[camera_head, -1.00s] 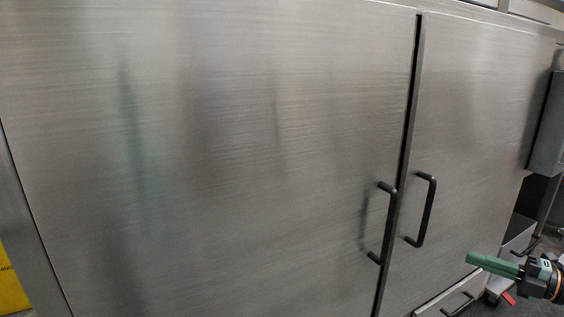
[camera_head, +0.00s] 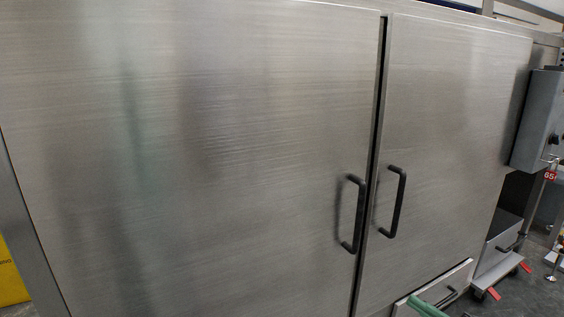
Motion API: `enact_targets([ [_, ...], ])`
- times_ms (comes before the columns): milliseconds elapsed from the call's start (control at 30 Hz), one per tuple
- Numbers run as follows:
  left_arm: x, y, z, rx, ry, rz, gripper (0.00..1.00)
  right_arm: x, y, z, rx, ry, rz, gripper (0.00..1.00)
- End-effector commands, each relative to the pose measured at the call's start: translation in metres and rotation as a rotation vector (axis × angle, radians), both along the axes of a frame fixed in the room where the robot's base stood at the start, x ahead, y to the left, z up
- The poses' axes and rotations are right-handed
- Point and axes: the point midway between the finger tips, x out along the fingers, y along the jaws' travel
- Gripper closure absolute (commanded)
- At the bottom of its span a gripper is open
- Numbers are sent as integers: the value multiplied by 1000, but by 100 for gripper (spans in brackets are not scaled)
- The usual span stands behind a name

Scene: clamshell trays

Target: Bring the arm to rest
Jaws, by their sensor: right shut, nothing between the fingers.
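My right gripper (camera_head: 427,307) shows only as green fingers at the bottom edge, right of centre. The fingers lie together with nothing between them. The rest of this gripper and its arm are below the picture. It appears in front of the low drawer (camera_head: 405,310) under the right door and touches nothing that I can see. My left gripper is not in view.
A large brushed steel cabinet fills the view, with a left door (camera_head: 200,150) and a right door (camera_head: 450,130), both shut. Two dark handles (camera_head: 349,215) (camera_head: 398,205) stick out near the seam. A grey control box (camera_head: 535,120) and a wheeled unit (camera_head: 498,260) stand at the right.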

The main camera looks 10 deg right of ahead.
Motion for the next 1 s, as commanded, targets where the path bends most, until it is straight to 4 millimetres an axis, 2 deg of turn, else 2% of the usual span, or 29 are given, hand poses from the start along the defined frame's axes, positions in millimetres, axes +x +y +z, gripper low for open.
enact_targets([
  [33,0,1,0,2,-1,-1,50,1,18,-9,54,-1,7,100],
  [200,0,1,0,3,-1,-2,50,4,69,-29,198,1,26,100],
  [267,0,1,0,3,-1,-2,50,4,67,-38,184,61,-10,100],
  [433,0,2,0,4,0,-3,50,3,78,-64,207,215,-100,100],
  [567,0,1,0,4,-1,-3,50,-6,90,-89,230,366,-181,100],
  [767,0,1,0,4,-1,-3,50,-43,116,-136,270,670,-331,100],
  [900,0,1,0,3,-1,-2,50,-85,135,-163,289,894,-429,100],
  [1000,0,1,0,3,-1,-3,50,-116,148,-176,293,1032,-487,100],
])
